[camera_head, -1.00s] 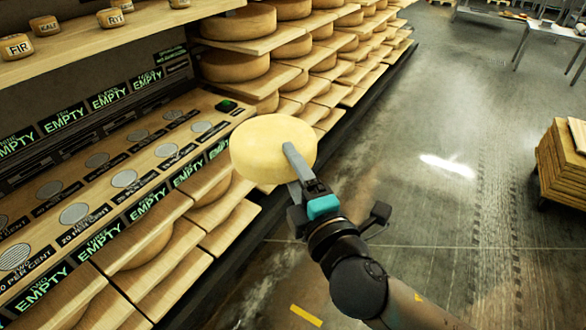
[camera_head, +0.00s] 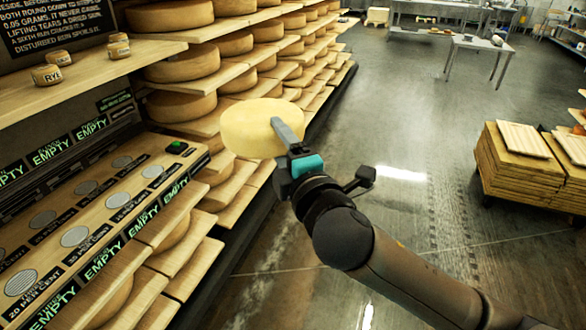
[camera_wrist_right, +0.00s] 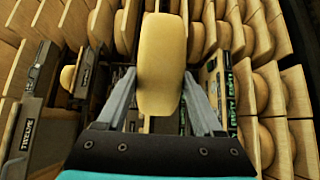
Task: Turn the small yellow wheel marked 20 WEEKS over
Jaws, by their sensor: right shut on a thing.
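A small pale yellow cheese wheel (camera_head: 252,130) is held in the air by my right gripper (camera_head: 280,135), in front of the shelving in the head view. The gripper is shut on it, with one finger showing across the near face. In the right wrist view the wheel (camera_wrist_right: 161,65) is seen edge-on between the two fingers of the right gripper (camera_wrist_right: 160,100). No 20 WEEKS mark shows on the sides I can see. My left gripper is not in view.
A rack of large cheese wheels on boards (camera_head: 183,105) stands behind. A ledge with several round metal discs (camera_head: 75,236) and EMPTY labels is at left. Small labelled wheels (camera_head: 47,75) sit on an upper shelf. Stacked boards (camera_head: 515,160) stand right; the floor between is clear.

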